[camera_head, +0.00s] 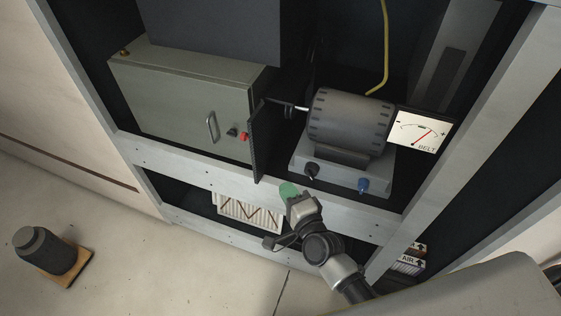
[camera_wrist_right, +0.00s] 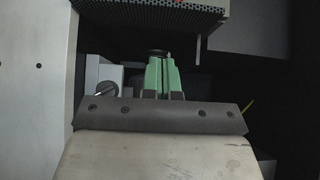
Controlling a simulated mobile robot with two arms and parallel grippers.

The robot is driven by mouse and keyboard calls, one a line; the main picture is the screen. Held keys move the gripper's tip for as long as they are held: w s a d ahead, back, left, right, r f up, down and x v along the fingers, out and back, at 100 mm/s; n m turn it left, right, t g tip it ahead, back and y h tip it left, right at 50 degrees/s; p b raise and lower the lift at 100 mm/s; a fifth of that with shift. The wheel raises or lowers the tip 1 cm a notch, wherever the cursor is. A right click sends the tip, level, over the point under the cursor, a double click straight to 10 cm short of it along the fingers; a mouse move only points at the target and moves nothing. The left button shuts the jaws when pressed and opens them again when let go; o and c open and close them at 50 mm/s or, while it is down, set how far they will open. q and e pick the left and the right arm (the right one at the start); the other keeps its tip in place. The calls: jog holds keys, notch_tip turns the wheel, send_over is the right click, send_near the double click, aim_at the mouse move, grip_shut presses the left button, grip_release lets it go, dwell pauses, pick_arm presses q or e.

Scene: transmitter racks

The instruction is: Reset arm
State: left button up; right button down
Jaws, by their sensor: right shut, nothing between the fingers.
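My right gripper (camera_head: 288,190) has green fingertips and is in front of the rack's pale horizontal rail, below the motor. It is shut and empty. The right wrist view shows its green fingers (camera_wrist_right: 163,75) together, with a dark knob (camera_wrist_right: 106,89) on a pale base just left of them. In the head view my right arm comes up from the lower right. My left gripper is not in view.
The rack holds a grey-green box (camera_head: 180,95) with a handle, a dark motor (camera_head: 348,122) with black and blue knobs, and a BELT gauge (camera_head: 418,130). A pleated filter (camera_head: 248,212) sits below the rail.

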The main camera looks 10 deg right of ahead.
jog(key=s+d+f+n+g, duration=0.1)
jog(key=s+f+n+g, duration=0.25)
jog(key=f, duration=0.45)
jog(key=s+d+f+n+g+h, duration=0.15)
jog(key=s+f, duration=0.25)
jog(key=f, duration=0.5)
jog(key=s+d+f+n+g, duration=0.1)
jog(key=s+f+n+g, duration=0.2)
jog(key=f, duration=0.5)
jog(key=s+d+f+n+g, duration=0.2)
jog(key=s+f, duration=0.3)
jog(key=s, duration=0.4)
jog(key=s+d+f+n+g+h, duration=0.1)
jog(key=s+d+f+n+g, duration=0.2)
jog(key=s+f, duration=0.3)
jog(key=s+d+f+n+g+h, duration=0.1)
jog(key=s+f+n, duration=0.4)
jog(key=s, duration=0.9)
jog(key=d+f+g, duration=0.1)
jog(key=g, duration=0.1)
jog(key=shift+d+f+g+b, duration=0.15)
jog(key=shift+d+g+b, duration=0.15)
jog(key=shift+d, duration=0.05)
jog(key=shift+s+h, duration=0.2)
jog(key=shift+h, duration=0.05)
